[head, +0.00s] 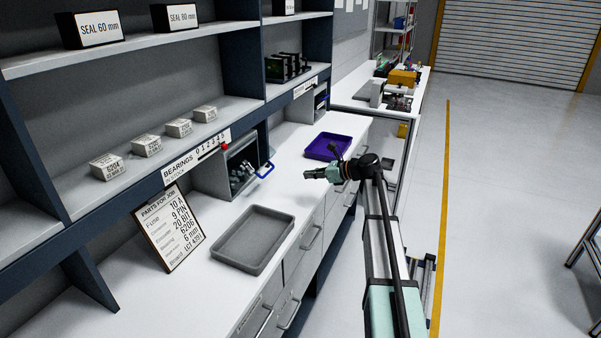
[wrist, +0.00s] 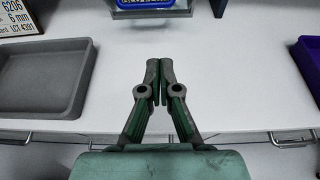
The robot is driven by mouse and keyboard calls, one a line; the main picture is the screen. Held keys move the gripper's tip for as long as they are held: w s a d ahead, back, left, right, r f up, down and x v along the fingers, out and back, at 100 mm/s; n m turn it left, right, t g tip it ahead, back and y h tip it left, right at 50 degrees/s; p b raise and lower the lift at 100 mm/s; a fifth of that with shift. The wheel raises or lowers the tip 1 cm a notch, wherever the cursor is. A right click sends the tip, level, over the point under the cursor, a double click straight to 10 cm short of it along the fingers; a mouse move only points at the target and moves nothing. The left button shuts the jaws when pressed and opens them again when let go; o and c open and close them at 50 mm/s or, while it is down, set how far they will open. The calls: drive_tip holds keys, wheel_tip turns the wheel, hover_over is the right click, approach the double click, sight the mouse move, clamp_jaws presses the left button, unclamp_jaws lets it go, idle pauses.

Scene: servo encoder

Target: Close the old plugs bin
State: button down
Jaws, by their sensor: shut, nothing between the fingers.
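The old plugs bin looks to be the grey box (head: 212,181) under the shelf, with dark and metallic pieces showing inside its open side. A blue handle (head: 266,170) sticks out at its right. In the wrist view, a grey edge (wrist: 150,13) with a blue part and cut-off lettering shows at the top, probably the same bin. My gripper (head: 308,174) is shut and empty, above the white counter. It is to the right of the blue handle and apart from it. In the wrist view my gripper's fingertips (wrist: 159,66) meet and point toward the bin.
A grey tray (head: 284,212) lies on the counter nearer the camera, and a purple tray (head: 346,138) lies farther back. A parts sign (head: 171,228) leans left of the grey tray. The counter (wrist: 225,75) is bare between the trays in the wrist view. Drawer handles line the front.

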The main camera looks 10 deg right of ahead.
sight(272, 169)
drive_tip(key=p+x, duration=0.2)
drive_tip(key=x, duration=0.7)
drive_tip(key=shift+w+r, duration=0.1)
drive_tip(key=shift+w, duration=0.05)
drive_tip(key=shift+w+a+r+p, duration=0.35)
drive_tip(key=shift+w+a+p, duration=0.2)
drive_tip(key=shift+a, duration=0.2)
drive_tip(key=shift+w+a+r+p, duration=0.35)
drive_tip(key=shift+w+a, duration=0.2)
drive_tip(key=shift+a, duration=0.25)
drive_tip(key=shift+w+a+r+p, duration=0.2)
drive_tip(key=shift+a+r+p, duration=0.1)
drive_tip(key=shift+r, duration=0.2)
drive_tip(key=shift+w+a+r+p, duration=0.25)
drive_tip(key=shift+r+p, duration=0.05)
drive_tip(key=shift+r, duration=0.2)
drive_tip(key=shift+w+a+r+p, duration=0.5)
drive_tip(key=shift+a+r, duration=0.2)
drive_tip(key=shift+r, duration=0.2)
drive_tip(key=shift+w+a+r+p, duration=0.35)
drive_tip(key=shift+w+a+r, duration=0.35)
drive_tip(key=shift+a+r, duration=0.1)
drive_tip(key=shift+w+a+r+p, duration=0.2)
drive_tip(key=shift+w+a+r, duration=0.15)
drive_tip(key=shift+w+a, duration=0.15)
drive_tip(key=shift+w+a+r+p, duration=0.15)
drive_tip(key=shift+w+a+r, duration=0.2)
drive_tip(key=shift+a, duration=0.3)
